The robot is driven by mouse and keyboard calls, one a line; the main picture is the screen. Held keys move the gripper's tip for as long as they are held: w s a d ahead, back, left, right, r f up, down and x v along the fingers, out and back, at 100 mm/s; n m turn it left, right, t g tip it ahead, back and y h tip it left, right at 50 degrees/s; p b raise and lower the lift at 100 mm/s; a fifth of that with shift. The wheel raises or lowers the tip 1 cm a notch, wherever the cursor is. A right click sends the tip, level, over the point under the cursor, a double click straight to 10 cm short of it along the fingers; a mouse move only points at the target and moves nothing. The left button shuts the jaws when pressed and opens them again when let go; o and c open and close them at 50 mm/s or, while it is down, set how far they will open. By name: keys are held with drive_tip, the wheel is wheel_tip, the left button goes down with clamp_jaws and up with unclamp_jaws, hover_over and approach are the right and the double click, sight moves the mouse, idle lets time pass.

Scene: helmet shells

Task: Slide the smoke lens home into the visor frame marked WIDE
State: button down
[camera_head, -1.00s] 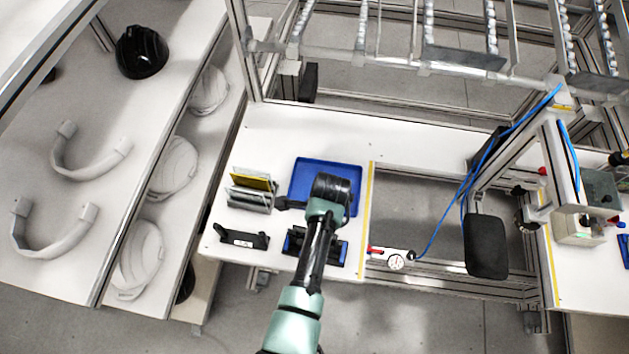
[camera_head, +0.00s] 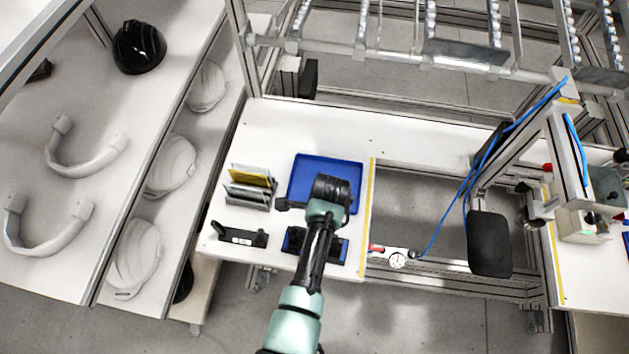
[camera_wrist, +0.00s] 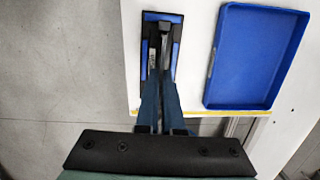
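A black visor frame (camera_head: 240,237) with a small white label lies at the bench's front left; the label is too small to read. A second black fixture with blue pads (camera_head: 334,251) lies right of it, partly hidden by my arm. In the wrist view this fixture (camera_wrist: 147,48) has a small pale label, unreadable. My gripper (camera_wrist: 160,76) points at it, with its fingertips over its near part. I cannot tell whether a thin lens is between the fingers. Upright lens plates, one yellow (camera_head: 250,176) and greyish ones (camera_head: 246,196), stand behind the left frame.
An empty blue tray (camera_head: 298,177) lies behind the fixture and also shows in the wrist view (camera_wrist: 291,50). A yellow strip (camera_head: 367,215) marks the bench's right edge, beside a gap.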

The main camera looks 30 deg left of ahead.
drive_tip(key=shift+f+b, duration=0.6)
drive_tip(key=shift+f, duration=0.2)
drive_tip(key=c, duration=1)
unclamp_jaws()
drive_tip(key=shift+r, duration=0.1)
drive_tip(key=r, duration=0.4)
drive_tip(key=d+r, duration=0.1)
drive_tip(key=r, duration=0.3)
drive_tip(key=r+b, duration=0.1)
drive_tip(key=r, duration=0.3)
drive_tip(key=shift+w+d+r, duration=0.15)
drive_tip(key=shift+d+r, duration=0.1)
drive_tip(key=shift+r, duration=0.1)
